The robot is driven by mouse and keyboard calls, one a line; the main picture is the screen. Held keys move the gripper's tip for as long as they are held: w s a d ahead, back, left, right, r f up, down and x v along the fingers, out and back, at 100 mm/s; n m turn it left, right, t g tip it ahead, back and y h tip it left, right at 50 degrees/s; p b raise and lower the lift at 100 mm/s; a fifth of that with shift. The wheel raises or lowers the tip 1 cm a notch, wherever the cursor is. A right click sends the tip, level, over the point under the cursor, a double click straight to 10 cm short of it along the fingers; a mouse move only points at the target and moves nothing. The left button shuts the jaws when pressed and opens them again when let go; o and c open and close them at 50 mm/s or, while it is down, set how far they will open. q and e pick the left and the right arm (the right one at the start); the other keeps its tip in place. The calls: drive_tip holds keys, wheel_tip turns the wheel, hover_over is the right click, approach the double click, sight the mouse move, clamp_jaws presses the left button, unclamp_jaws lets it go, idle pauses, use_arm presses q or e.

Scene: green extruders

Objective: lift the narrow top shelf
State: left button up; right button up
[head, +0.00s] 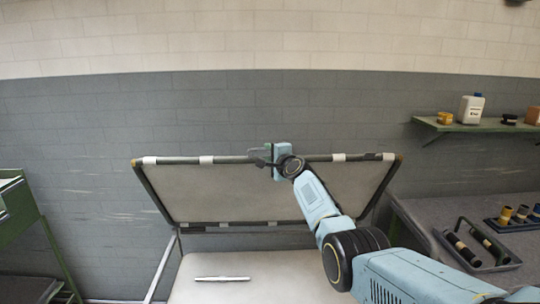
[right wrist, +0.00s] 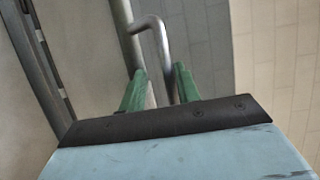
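The narrow top shelf (head: 235,190) is a beige panel in a dark tube frame with white clips, standing tilted in front of the grey wall. My right gripper (head: 262,157) is at the middle of its upper edge. In the right wrist view, the green fingers of this gripper (right wrist: 160,75) stand on either side of a bent metal handle (right wrist: 153,22). A gap shows between the left finger and the handle; the right finger is close to it. The shelf frame (right wrist: 38,60) runs along the left of that view. My left gripper is not in view.
A lower beige surface (head: 290,280) with a thin metal bar (head: 222,278) lies below the panel. At right are a grey table (head: 420,205) with a dark tray (head: 476,250), and a green wall shelf (head: 470,127) with bottles. A green rack (head: 30,225) stands at left.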

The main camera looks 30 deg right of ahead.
drive_tip(key=s+a+p, duration=0.1)
drive_tip(key=s+p, duration=0.3)
drive_tip(key=s, duration=0.9)
drive_tip(key=shift+s+a+r+p, duration=0.2)
drive_tip(key=shift+a+r+p, duration=0.1)
drive_tip(key=shift+r, duration=0.1)
idle(0.5)
